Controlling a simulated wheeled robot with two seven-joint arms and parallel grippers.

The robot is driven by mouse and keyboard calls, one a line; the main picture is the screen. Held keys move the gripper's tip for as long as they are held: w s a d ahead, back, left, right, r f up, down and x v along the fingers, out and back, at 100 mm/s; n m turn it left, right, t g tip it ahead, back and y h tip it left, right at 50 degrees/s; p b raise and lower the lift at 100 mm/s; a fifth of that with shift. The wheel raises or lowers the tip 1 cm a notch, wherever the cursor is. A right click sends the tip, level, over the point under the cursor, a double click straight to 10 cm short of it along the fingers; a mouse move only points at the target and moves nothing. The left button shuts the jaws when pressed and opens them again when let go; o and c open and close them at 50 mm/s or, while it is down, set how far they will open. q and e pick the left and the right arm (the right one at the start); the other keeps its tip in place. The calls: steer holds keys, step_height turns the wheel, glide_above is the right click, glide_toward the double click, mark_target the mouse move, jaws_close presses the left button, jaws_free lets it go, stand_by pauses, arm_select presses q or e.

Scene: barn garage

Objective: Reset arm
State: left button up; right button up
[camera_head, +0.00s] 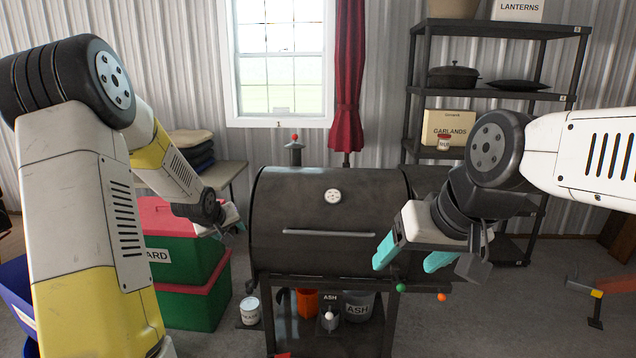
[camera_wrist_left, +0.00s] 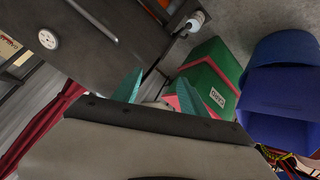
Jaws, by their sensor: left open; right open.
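My left arm comes in from the left, and its gripper (camera_head: 230,226) hangs in front of the red-lidded green boxes, left of the smoker grill (camera_head: 325,220). In the left wrist view the teal fingers of this gripper (camera_wrist_left: 160,90) are spread apart with nothing between them. My right gripper (camera_head: 410,260) is in front of the grill's right end, with its teal fingers apart and pointing down and left. No object shows between them. Whether the right fingers touch the grill is hard to tell.
Green boxes with red lids (camera_head: 187,255) stand left of the grill, with a blue bin (camera_head: 14,290) at far left. A black shelf rack (camera_head: 487,92) stands behind my right arm. An ash bucket (camera_head: 357,306) sits under the grill. Floor at right is partly clear.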

arm_select(q)
steer(key=s+d+r+m+g, duration=0.15)
steer(key=s+d+r, duration=0.25)
steer(key=s+r, duration=0.6)
steer(key=s+d+r+m, duration=0.2)
steer(key=s+d+r, duration=0.25)
steer(key=s, duration=0.85)
steer(key=s+d+m+g+h, duration=0.1)
steer(key=s+d+m, duration=0.1)
steer(key=s, duration=1)
steer(key=shift+s+d+r+h, duration=0.2)
steer(key=shift+d+r+h, duration=0.15)
steer(key=shift+r+h, duration=0.1)
steer(key=shift+g, duration=0.25)
